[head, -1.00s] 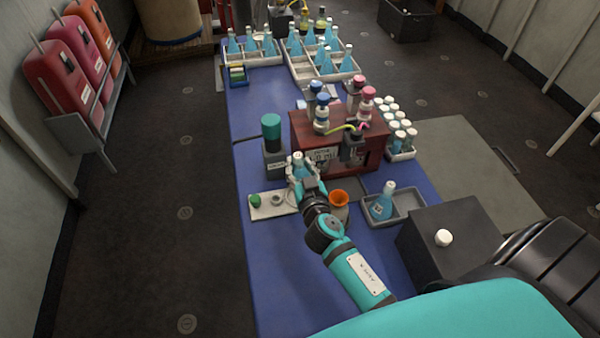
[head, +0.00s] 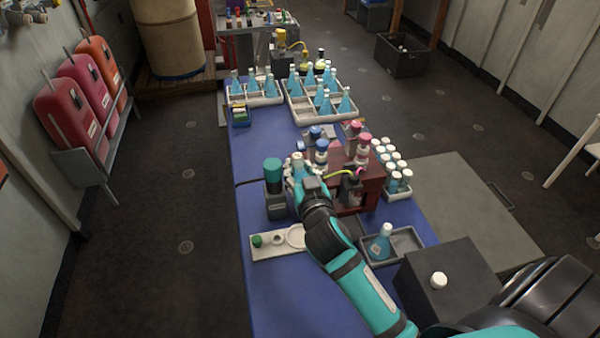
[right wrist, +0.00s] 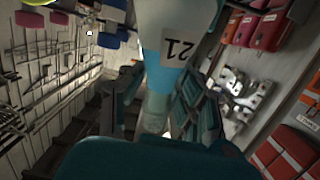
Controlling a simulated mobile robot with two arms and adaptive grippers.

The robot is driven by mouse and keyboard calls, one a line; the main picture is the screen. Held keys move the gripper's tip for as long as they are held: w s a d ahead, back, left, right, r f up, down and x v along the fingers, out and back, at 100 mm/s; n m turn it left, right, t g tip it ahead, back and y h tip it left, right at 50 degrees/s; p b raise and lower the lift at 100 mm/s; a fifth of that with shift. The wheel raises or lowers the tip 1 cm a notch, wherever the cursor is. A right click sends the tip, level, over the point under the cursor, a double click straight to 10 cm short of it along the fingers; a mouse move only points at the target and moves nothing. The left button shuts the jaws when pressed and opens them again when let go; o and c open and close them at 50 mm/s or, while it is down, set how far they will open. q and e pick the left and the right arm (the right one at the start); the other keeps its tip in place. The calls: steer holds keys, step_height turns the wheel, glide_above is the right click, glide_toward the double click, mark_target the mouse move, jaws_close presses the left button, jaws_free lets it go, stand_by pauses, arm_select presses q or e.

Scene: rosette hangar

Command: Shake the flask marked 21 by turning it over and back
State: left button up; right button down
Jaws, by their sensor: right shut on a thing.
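My right gripper (head: 304,183) is shut on a flask (head: 298,170) of blue liquid, above the far part of the pale station plate. In the right wrist view the flask (right wrist: 172,65) fills the top middle, between the fingers, and its label reads 21. In the head view its white end points up and it looks roughly upright; the gripper hides its lower part. The pale plate (head: 270,252) on the blue table (head: 265,290) shows a bare round spot and a green button. My left gripper is not in view.
A dark red rack (head: 372,188) with capped bottles stands close right of the flask, and a grey device with a teal top (head: 273,170) close left. A grey tray (head: 408,243) holds another blue flask (head: 381,243). Crates of flasks stand at the far end. The near left table is clear.

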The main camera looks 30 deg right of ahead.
mark_target(300, 154)
steer(key=shift+r+p, duration=3.55)
steer(key=shift+r, duration=0.55)
